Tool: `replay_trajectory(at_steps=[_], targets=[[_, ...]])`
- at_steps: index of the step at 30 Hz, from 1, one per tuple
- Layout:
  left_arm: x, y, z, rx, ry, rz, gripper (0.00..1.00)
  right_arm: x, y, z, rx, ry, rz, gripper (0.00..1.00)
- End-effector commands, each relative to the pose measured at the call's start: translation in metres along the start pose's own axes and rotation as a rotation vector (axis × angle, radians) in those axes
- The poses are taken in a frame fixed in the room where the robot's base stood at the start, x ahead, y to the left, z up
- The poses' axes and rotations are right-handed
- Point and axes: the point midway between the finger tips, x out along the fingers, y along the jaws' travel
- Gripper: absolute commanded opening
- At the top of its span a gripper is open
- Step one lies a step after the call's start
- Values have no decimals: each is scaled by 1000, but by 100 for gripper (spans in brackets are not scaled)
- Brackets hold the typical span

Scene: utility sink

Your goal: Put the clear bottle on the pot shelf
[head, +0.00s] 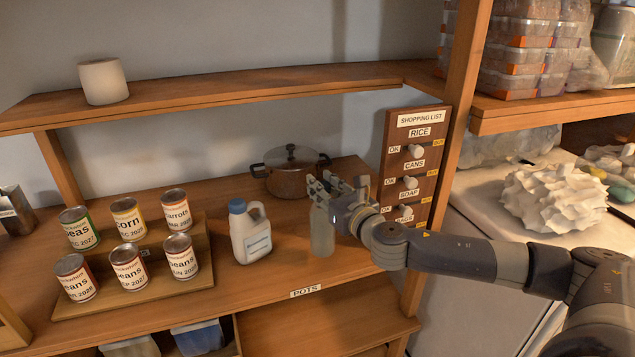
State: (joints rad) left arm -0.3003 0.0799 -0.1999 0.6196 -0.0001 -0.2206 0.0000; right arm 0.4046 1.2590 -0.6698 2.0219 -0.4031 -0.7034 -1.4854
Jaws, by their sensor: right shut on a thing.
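The clear bottle (321,235) stands upright at the right part of the wooden shelf labelled "POTS" (306,291), just behind the label. My right gripper (325,192) is shut on the top of the bottle, and its fingers hide the bottle's upper end. The bottle's base looks to be at the shelf surface, but I cannot tell whether it touches. A dark pot with a lid (291,172) stands on the same shelf behind the bottle. My left gripper is not in view.
A white jug with a blue cap (251,235) stands left of the bottle. Several cans (128,221) stand on a stepped riser at the left. A shopping-list board (412,165) is close on the right. An upper shelf (230,88) holds a white roll (103,82). Bare shelf lies between jug and bottle.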

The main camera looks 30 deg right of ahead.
Motion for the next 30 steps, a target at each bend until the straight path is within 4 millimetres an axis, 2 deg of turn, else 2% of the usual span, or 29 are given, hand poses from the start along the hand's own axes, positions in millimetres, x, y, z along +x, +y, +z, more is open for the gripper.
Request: replay_trajectory(at_steps=[1,6,13,19,25,30], targets=[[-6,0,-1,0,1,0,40,10,-5,5,2,-6,-2,0],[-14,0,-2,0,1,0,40,40,-19,3,3,-5,-3,0],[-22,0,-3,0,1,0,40,72,-34,0,1,-5,-1,0],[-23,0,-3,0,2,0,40,82,-38,-5,0,-2,0,0],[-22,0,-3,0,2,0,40,82,-37,-32,2,1,1,0],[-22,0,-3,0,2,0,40,83,-38,-38,0,-2,1,0]])
